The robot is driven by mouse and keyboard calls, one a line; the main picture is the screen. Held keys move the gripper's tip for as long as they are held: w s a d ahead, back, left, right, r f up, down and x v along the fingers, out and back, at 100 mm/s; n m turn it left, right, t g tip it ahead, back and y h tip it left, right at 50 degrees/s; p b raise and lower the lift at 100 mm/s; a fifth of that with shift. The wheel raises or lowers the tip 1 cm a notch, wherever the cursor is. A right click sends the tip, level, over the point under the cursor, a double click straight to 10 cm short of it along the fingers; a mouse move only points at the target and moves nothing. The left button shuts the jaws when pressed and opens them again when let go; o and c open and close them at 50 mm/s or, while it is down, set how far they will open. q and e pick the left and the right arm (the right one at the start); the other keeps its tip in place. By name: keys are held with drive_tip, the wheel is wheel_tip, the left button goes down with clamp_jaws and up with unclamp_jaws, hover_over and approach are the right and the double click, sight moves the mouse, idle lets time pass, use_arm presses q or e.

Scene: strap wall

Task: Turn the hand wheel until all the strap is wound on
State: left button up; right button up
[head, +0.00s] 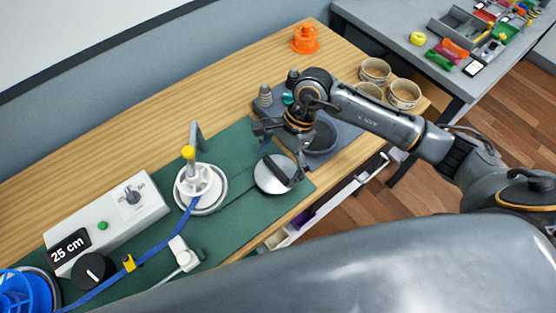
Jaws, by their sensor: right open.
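The white hand wheel (205,186) with a yellow-topped knob (188,152) stands on the green mat (235,150), with a grey post behind it. The blue strap (155,252) runs from the wheel down-left to a blue reel (20,292), which is cut off by the picture's edge. A yellow clip (128,263) sits on the strap. My right gripper (281,148) is open, to the right of the wheel and apart from it, above and behind a round silver piece with a dark bar (268,176). I cannot tell whether it touches that piece. My left gripper is out of view.
A white control box (120,215) with a 25 cm label and a black dial (93,270) stand left of the wheel. A white plug-like piece (182,252) lies by the strap. An orange item (305,38) and several round tins (375,70) stand farther back.

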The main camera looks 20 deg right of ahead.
drive_tip(key=shift+f, duration=0.1)
drive_tip(key=c, duration=1)
drive_tip(key=shift+o, duration=0.2)
